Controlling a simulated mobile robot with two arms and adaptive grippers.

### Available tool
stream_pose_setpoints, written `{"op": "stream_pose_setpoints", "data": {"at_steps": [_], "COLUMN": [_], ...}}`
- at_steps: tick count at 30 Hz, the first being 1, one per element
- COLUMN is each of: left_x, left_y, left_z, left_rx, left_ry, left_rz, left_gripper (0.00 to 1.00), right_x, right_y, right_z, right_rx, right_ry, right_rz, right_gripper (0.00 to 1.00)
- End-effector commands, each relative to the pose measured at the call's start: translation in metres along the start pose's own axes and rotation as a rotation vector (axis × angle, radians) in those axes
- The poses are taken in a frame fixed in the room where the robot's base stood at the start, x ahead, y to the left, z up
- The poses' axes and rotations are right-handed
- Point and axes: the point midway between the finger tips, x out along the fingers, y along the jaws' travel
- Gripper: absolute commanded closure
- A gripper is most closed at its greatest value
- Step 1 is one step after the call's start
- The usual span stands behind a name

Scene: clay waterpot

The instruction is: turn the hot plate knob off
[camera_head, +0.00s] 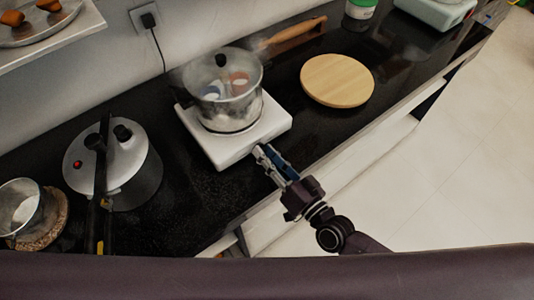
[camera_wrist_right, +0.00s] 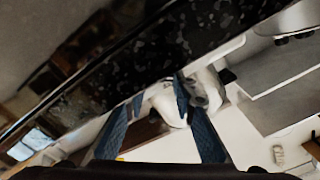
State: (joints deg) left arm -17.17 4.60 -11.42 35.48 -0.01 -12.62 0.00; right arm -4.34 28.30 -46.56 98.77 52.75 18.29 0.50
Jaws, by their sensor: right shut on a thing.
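The white hot plate (camera_head: 222,150) sits near the middle of the black counter, with a steaming glass-lidded pot (camera_head: 228,90) on it. My right gripper (camera_head: 263,153) is at the front edge of the hot plate, its fingers shut on the knob. The knob is hidden by the fingers in the head view. In the right wrist view the blue finger pads of my right gripper (camera_wrist_right: 160,115) stand apart, with a pale shape between them that I cannot make out clearly. My left gripper is not in view.
A pressure cooker (camera_head: 145,178) with a long black handle stands to the left, beside a small metal pot (camera_head: 20,207). A round wooden board (camera_head: 337,80) lies to the right. A shelf with a tray (camera_head: 45,30) is at the upper left. Open floor (camera_head: 450,140) lies beyond the counter's front edge.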

Motion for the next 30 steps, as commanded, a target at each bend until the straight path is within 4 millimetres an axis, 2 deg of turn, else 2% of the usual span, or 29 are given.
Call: {"op": "stream_pose_setpoints", "data": {"at_steps": [1, 2, 6, 23, 30], "left_x": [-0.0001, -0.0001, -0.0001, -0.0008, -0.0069], "left_y": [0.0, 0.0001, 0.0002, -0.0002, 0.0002], "left_z": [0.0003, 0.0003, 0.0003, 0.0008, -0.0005], "left_rx": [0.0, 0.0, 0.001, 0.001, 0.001], "left_ry": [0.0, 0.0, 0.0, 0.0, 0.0], "left_rz": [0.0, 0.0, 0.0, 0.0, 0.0], "left_gripper": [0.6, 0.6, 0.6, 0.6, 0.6], "right_x": [-0.0003, -0.0003, -0.0002, -0.0001, 0.0001], "right_y": [0.0005, 0.0005, 0.0005, 0.0001, -0.0012], "right_z": [-0.0002, -0.0002, -0.0001, 0.0, -0.0009], "right_rx": [-0.001, -0.001, -0.001, -0.015, -0.179], "right_ry": [0.0, 0.0, 0.0, -0.001, -0.002], "right_rz": [0.001, 0.001, 0.001, 0.0, 0.0], "right_gripper": [1.0, 0.73, 0.58, 0.58, 0.58]}}
